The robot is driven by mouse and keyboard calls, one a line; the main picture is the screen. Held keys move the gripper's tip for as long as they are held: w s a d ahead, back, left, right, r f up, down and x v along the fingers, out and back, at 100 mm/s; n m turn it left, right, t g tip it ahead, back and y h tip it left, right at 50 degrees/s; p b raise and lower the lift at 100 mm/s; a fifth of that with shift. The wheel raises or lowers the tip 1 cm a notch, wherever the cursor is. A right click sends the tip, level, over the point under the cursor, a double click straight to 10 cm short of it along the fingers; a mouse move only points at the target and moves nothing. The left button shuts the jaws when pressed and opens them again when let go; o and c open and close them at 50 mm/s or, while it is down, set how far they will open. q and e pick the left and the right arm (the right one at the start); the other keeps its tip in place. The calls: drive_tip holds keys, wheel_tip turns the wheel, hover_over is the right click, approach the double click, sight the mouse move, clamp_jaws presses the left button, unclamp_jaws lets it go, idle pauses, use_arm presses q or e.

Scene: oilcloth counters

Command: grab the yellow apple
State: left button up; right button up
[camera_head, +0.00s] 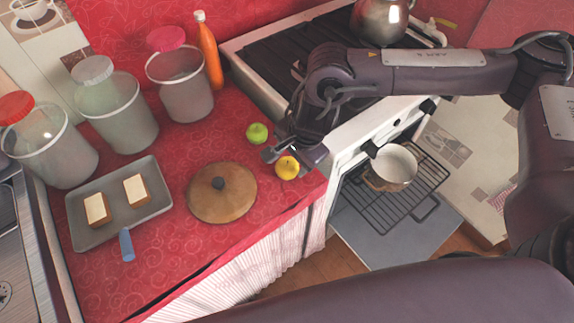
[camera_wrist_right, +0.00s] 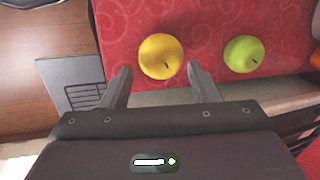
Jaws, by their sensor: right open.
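The yellow apple (camera_head: 287,168) sits on the red counter near its right front corner. My right gripper (camera_head: 294,153) is at the apple, reaching in from the right. In the right wrist view, the yellow apple (camera_wrist_right: 160,56) lies just ahead of and between the two spread fingertips of the right gripper (camera_wrist_right: 158,75). The fingers are open, with nothing held. A green apple (camera_head: 257,133) lies behind the yellow one on the counter; it also shows in the right wrist view (camera_wrist_right: 243,53), to the right of the right finger. My left gripper is not visible.
A round wooden lid (camera_head: 222,200) and a tray (camera_head: 151,212) with bread slices lie to the left. Jars (camera_head: 185,95) and an orange bottle (camera_head: 208,55) stand behind. The stove (camera_head: 345,150) with its open oven and a pot (camera_head: 394,165) is to the right.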

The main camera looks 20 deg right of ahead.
sight(288, 165)
drive_tip(key=x, duration=0.4)
drive_tip(key=shift+a+f+p, duration=0.1)
drive_tip(key=shift+a+p, duration=0.05)
drive_tip(key=shift+p, duration=0.15)
drive_tip(key=shift+c, duration=0.3)
drive_tip(key=c, duration=0.6)
drive_tip(key=shift+o, duration=0.2)
